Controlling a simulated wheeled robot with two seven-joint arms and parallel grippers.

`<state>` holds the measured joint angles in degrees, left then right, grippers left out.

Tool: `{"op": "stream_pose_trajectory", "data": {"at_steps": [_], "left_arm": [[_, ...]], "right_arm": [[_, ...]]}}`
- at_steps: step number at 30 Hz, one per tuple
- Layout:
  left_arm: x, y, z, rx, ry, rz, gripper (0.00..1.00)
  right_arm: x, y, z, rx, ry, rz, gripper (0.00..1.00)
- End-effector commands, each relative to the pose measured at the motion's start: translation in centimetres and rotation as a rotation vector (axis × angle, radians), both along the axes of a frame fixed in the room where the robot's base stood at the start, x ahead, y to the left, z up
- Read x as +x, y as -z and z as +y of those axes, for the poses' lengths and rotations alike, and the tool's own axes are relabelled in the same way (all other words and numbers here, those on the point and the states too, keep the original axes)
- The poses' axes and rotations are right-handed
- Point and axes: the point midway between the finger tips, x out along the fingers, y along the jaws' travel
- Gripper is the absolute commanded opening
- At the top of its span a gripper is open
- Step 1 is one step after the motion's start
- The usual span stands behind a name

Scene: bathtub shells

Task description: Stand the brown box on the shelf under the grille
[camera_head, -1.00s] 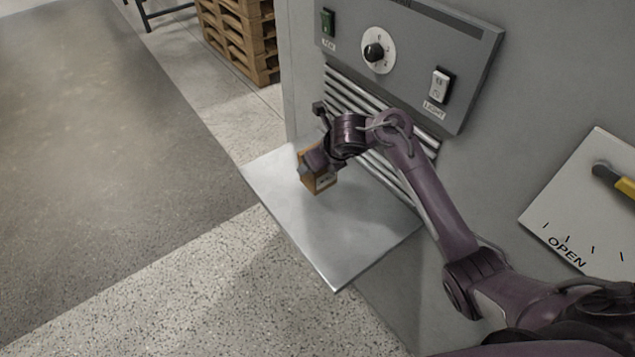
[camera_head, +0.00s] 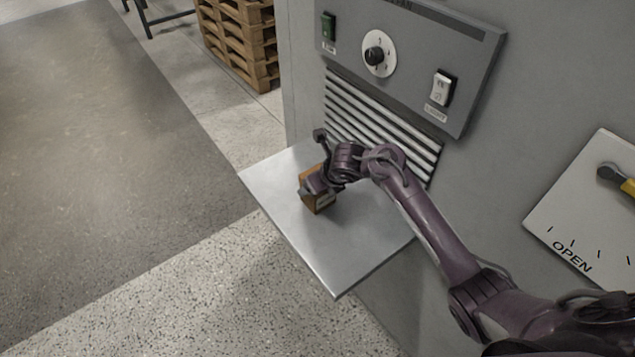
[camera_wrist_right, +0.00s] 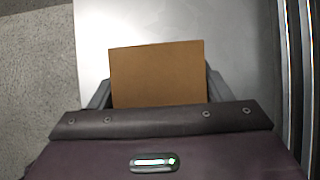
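The brown box (camera_head: 320,203) is upright over the grey metal shelf (camera_head: 355,245), towards its far left part. It shows as a plain brown face (camera_wrist_right: 158,75) in the right wrist view. My right gripper (camera_head: 316,188) is around the box, with one finger on each side, and appears shut on it. The box's base looks at or very near the shelf surface; I cannot tell if it bears on it. The grille (camera_head: 385,130) of slanted bright slats is on the wall panel just above the shelf. My left gripper is not in view.
A control panel (camera_head: 415,60) with a dial and switches is above the grille. A white plate marked OPEN (camera_head: 590,215) with a yellow-gripped handle is at the right. Wooden pallets (camera_head: 238,45) stand behind. The shelf's near part is clear; its outer edges are open to the floor.

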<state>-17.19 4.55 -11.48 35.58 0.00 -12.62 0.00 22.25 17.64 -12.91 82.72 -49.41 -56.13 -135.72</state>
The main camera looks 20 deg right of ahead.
Motion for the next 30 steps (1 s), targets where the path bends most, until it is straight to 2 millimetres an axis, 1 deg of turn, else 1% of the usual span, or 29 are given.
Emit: {"op": "stream_pose_trajectory", "data": {"at_steps": [1, 3, 11, 15, 19, 27, 30], "left_arm": [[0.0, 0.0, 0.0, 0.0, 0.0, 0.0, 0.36], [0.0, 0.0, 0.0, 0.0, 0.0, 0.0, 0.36], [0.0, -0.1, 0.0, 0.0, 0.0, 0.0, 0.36], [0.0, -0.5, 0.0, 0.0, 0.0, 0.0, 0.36], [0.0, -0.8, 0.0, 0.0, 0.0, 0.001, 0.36], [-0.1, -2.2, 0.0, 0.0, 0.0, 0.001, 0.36], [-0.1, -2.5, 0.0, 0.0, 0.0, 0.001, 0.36]], "right_arm": [[0.0, 0.0, 0.0, 0.001, -0.001, 0.0, 0.78], [0.0, 0.0, 0.0, 0.001, 0.0, 0.0, 0.87], [0.0, -0.1, 0.1, 0.001, 0.0, 0.0, 0.87], [-0.2, -0.9, 0.0, 0.002, -0.001, -0.001, 0.87], [-1.3, -2.8, -0.5, -0.001, 0.0, -0.003, 0.87], [-4.2, -7.9, -1.6, -0.002, -0.001, -0.004, 0.87], [-5.1, -9.2, -1.9, -0.003, -0.001, -0.002, 0.87]]}}
